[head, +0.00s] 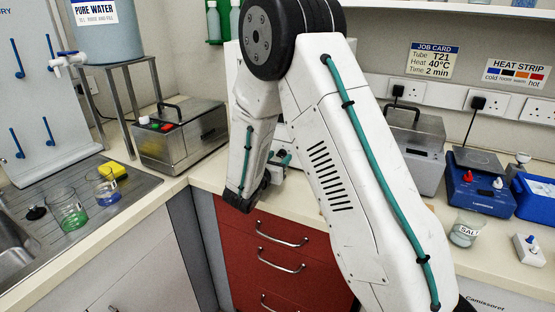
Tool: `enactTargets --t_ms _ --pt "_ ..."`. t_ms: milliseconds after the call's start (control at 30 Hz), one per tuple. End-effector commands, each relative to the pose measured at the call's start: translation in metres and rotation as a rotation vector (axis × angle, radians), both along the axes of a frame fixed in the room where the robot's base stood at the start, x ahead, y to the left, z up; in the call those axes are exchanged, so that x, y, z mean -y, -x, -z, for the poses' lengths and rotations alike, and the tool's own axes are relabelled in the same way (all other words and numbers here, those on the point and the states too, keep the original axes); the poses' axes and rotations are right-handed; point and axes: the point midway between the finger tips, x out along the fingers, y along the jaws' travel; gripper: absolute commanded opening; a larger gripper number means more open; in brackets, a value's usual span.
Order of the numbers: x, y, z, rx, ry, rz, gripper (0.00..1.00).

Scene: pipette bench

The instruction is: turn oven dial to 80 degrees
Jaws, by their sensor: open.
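No oven dial can be made out for certain. A pale appliance (282,133) stands at the back of the bench, mostly hidden behind my arm; I cannot tell whether it is the oven.
A steel box with coloured buttons (182,138) stands at left, and a steel box with a handle (420,150) at right. Blue devices (478,190) and a salt beaker (465,230) are further right. Red drawers (275,245) are below. Glass beakers (68,212) stand by the sink.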

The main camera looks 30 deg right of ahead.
Motion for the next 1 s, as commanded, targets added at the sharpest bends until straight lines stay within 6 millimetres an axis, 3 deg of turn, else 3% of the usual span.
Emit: enactTargets --t_ms 67,100,233,267,633,1000 --pt "-0.0002 0.0001 0.0 0.0 0.0 0.0 0.48" --pt "-0.0002 0.0001 0.0 0.0 0.0 0.0 0.42" --pt "-0.0003 0.0002 -0.0001 0.0 0.0 0.0 0.06" --pt "-0.0003 0.0002 0.0 0.0 0.0 0.0 0.03" --pt "-0.0004 0.0004 -0.0001 0.048 -0.031 0.001 0.03" --pt "-0.0004 0.0004 -0.0001 0.252 -0.167 0.001 0.03"
